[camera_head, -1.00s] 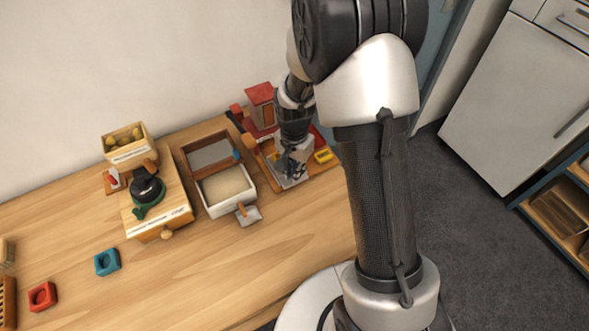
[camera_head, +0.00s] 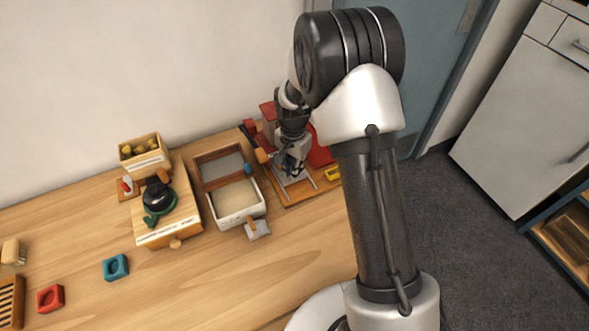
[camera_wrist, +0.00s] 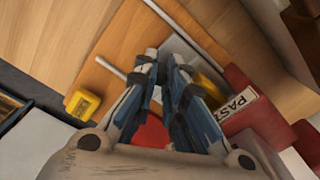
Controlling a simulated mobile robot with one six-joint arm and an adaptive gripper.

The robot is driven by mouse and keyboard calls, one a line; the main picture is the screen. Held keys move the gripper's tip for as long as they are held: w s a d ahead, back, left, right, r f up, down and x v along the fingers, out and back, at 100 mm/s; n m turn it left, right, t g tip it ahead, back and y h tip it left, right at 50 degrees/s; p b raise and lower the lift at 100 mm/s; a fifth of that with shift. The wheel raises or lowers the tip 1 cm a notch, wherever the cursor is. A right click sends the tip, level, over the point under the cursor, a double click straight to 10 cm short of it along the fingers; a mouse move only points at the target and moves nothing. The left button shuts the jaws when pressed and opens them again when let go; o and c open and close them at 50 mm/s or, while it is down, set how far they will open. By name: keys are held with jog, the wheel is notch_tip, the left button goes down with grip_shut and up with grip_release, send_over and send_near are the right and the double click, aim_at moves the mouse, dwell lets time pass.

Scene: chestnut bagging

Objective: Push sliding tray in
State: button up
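The sliding tray station is an orange-brown wooden board (camera_head: 292,201) with pale metal rails (camera_head: 305,184), in front of a red machine at the back right of the table. A grey metal piece between the rails is mostly covered by my gripper (camera_head: 288,165); I take it for the sliding tray. In the wrist view the board (camera_wrist: 95,75) and a rail (camera_wrist: 112,70) lie beyond the fingers. My gripper (camera_wrist: 166,58) points down over the board, its fingertips close together with a narrow gap. It holds nothing visible. Contact with the tray is hidden.
A red part with a lettered label (camera_wrist: 236,112) stands close to the right finger. A white sand-coloured box (camera_head: 240,221) and a wooden stand (camera_head: 165,237) with a black pot are to the left.

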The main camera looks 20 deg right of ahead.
jog(key=shift+o, duration=1.1)
notch_tip(320, 180, up, 12)
jog(key=shift+c, duration=0.2)
